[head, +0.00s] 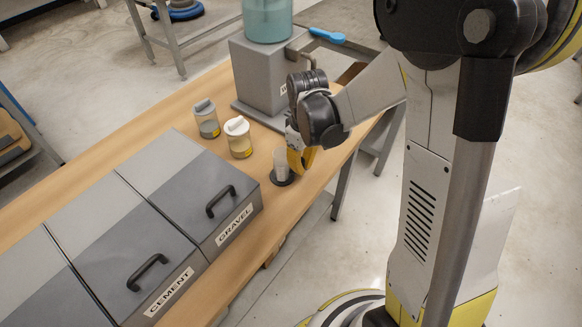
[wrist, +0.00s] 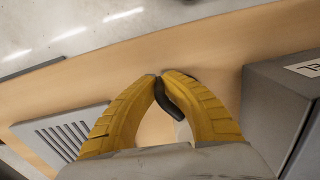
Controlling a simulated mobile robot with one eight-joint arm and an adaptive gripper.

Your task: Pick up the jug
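The jug (head: 281,163) looks like a small pale, see-through vessel. It stands upright at a dark round patch near the right edge of the wooden table (head: 262,195) in the head view. My gripper (head: 294,162) is right beside it, and its yellow fingers partly cover it. In the wrist view, the yellow fingertips (wrist: 161,79) are drawn together around a dark curved piece, which looks like the jug's handle (wrist: 174,99). A pale bit of the jug shows behind the right finger. The rest of it is hidden there.
Grey bins marked CEMENT (head: 125,262) and GRAVEL (head: 192,185) stand nearby. A grey dispenser (head: 263,80) with a teal tank (head: 267,18) stands farther back, with a blue scoop (head: 327,35) beyond.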

